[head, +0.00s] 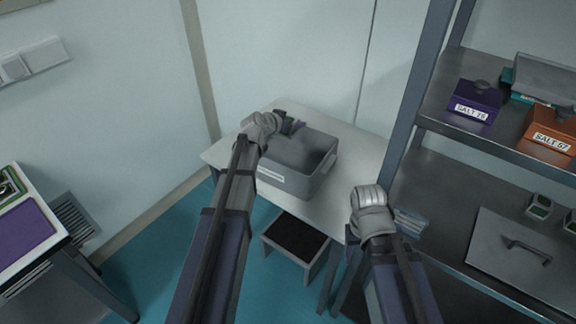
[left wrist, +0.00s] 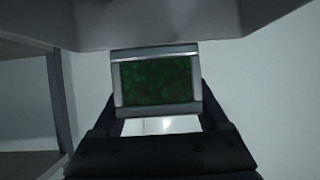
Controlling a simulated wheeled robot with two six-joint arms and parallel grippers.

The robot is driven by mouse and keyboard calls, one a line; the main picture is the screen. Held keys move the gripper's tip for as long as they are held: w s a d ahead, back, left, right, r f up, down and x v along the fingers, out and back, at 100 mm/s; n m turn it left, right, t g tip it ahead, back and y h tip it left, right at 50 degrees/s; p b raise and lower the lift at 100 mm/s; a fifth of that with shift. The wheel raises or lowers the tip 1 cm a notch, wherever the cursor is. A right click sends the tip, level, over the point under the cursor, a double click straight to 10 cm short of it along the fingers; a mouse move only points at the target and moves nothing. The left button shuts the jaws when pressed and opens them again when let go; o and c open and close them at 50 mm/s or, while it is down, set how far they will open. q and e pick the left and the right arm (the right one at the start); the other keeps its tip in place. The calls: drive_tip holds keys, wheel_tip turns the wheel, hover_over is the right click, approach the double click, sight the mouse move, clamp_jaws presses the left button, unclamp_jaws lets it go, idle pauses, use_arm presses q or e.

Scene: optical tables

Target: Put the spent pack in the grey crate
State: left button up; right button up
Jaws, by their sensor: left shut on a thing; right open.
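The grey crate (head: 317,183) stands on a small white table and has a white label on its front. My left gripper (head: 292,124) is over the crate's back left part, shut on a pack. In the left wrist view the pack (left wrist: 157,82) has a grey frame and a dark green face, and sits between the two dark fingers of my left gripper (left wrist: 160,112). In the head view my arm and gripper mostly hide the pack, and I cannot tell how far it is below the rim. My right gripper (head: 408,220) is open, near the shelf's left side.
The white table (head: 345,205) has free room right of the crate. A grey shelf at the right holds a purple box (head: 475,99), an orange box (head: 551,128), a flat grey lid with a handle (head: 520,262) and small green-topped packs (head: 540,207). A dark-topped stool (head: 296,240) stands in front.

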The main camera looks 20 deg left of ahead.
use_arm(q)
wheel_tip(320, 180, down, 6)
drive_tip(key=b, duration=0.6)
drive_tip(key=shift+f, duration=0.15)
wheel_tip(320, 180, down, 4)
drive_tip(key=b, duration=0.4)
drive_tip(key=shift+r, duration=0.2)
drive_tip(key=shift+f, duration=0.3)
drive_tip(key=shift+s+d+f+b, duration=0.1)
drive_tip(key=shift+s+f+b, duration=0.1)
drive_tip(key=shift+b, duration=0.25)
drive_tip(key=shift+s, duration=0.1)
